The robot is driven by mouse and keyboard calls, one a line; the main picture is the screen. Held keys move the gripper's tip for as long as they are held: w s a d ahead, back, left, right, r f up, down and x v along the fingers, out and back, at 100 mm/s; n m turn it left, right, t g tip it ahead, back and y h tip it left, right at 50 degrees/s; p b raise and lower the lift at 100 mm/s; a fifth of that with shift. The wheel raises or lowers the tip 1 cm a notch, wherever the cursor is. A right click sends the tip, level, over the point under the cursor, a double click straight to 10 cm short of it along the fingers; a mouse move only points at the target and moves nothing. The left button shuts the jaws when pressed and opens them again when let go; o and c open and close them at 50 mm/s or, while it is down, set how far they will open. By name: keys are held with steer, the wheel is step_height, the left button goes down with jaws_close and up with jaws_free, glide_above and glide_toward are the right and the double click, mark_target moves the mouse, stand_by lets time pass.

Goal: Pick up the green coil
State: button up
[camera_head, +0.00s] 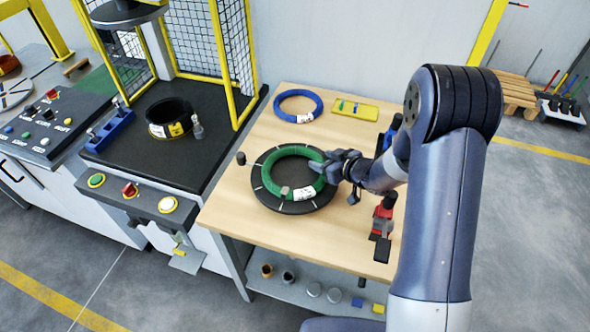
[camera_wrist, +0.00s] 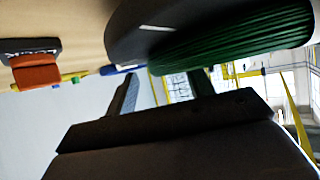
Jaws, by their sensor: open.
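The green coil (camera_head: 270,182) lies on a round black plate (camera_head: 265,196) on the wooden table, with a white label and a small grey block at its near side. My gripper (camera_head: 325,167) is open at the coil's right edge, seen from the side. In the wrist view the green coil (camera_wrist: 235,42) fills the upper right, close in front of the two open fingers (camera_wrist: 165,85). The fingertips reach its edge in the picture; whether they touch it or straddle its ring I cannot tell.
A blue coil (camera_head: 298,105) and a yellow tray (camera_head: 355,109) lie at the table's back. A black machine (camera_head: 165,140) with a black coil stands left. The table's front is clear.

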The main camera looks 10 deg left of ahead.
steer(key=shift+x, duration=0.75)
steer(key=shift+s, duration=0.1)
jaws_close()
